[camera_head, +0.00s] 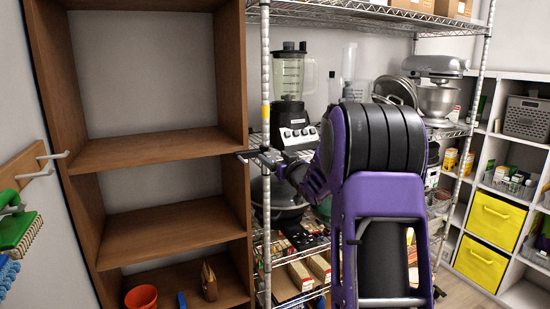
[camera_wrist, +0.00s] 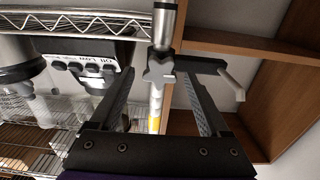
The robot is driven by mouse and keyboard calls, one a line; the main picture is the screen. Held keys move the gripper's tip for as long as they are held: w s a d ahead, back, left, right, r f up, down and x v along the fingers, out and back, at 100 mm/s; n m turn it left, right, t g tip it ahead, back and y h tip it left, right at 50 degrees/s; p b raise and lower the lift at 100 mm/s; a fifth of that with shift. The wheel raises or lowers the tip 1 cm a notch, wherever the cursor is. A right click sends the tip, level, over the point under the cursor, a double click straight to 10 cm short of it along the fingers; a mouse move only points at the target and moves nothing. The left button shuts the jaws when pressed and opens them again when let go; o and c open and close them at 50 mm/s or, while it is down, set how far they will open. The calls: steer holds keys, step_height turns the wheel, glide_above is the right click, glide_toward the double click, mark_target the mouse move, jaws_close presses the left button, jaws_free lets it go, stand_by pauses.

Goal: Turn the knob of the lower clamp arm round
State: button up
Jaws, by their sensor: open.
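The dark clamp (camera_wrist: 160,68) is fixed on the rack's upright post, close to the shelf edge, in the wrist view. A grey bent handle (camera_wrist: 234,84) sticks out from its right side there. In the head view the clamp (camera_head: 245,156) shows small on the post, left of my gripper. I see only one clamp clearly; which part is the knob I cannot tell. My gripper (camera_wrist: 162,75) is open, with one finger on each side of the clamp body in the picture. Contact cannot be told. In the head view my gripper (camera_head: 287,172) is partly hidden by my arm.
A blender (camera_head: 292,95) stands on the wire rack (camera_head: 265,60) just behind the clamp. A brown wooden shelf unit (camera_head: 170,150) stands close on the left. A mixer (camera_head: 435,85) is at the right. The wooden unit's upper compartments are empty.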

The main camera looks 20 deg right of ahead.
jaws_close()
stand_by(0.5)
